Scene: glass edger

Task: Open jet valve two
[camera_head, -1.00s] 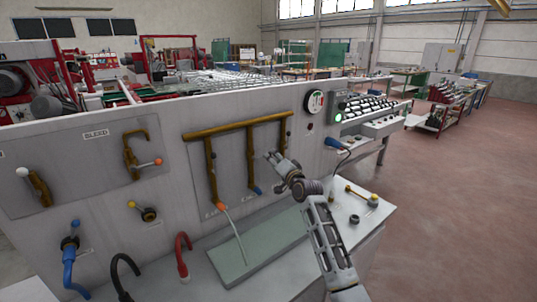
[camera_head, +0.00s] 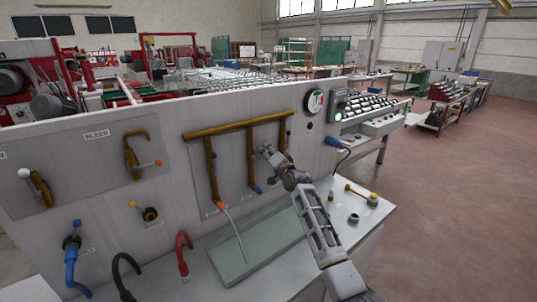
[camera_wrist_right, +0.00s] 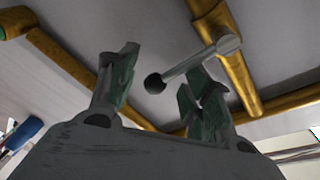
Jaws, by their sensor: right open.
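My right gripper (camera_head: 266,151) is close in front of the panel, just right of this branch. In the right wrist view, a grey valve lever (camera_wrist_right: 196,63) with a black ball knob (camera_wrist_right: 155,84) comes off a brass pipe (camera_wrist_right: 232,60). My right gripper (camera_wrist_right: 158,74) is open, with the knob seen between its fingers; contact cannot be told. In the head view the lever is hidden or too small. My left gripper is out of view.
A shallow glass-coloured tray (camera_head: 240,262) lies on the grey ledge below the manifold. A blue-handled part (camera_head: 333,141) and small fittings (camera_head: 353,218) are to the right.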

